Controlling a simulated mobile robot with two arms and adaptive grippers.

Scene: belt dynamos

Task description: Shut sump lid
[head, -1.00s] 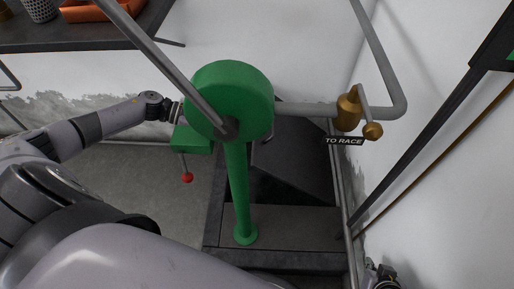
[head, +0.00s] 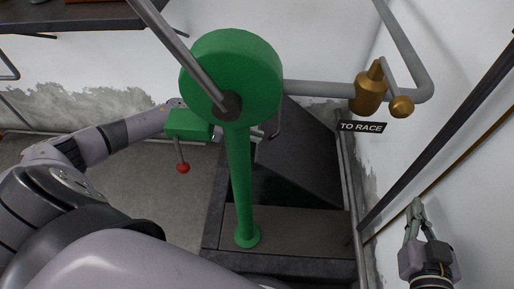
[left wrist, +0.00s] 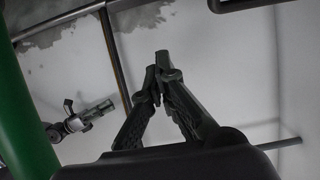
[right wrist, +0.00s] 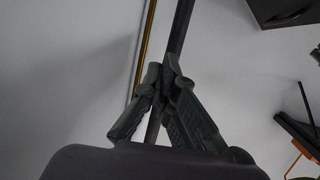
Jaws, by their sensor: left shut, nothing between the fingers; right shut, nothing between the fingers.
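The sump lid (head: 305,150) is a dark panel in the head view, standing tilted open behind the green post, with a thin handle on its left edge. The dark sump opening (head: 272,188) shows below it. My left arm reaches behind the green pump, and its gripper is partly hidden there, near the lid's left edge; I cannot tell whether it touches. The left wrist view shows the left gripper (left wrist: 158,62) shut and empty. My right gripper (head: 415,205) is shut and empty by the right wall, apart from the lid; it also shows in the right wrist view (right wrist: 160,75).
The green pump (head: 235,75) on its post (head: 241,185) stands before the sump. A red-knobbed lever (head: 182,167) hangs at its left. Floor at left is clear.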

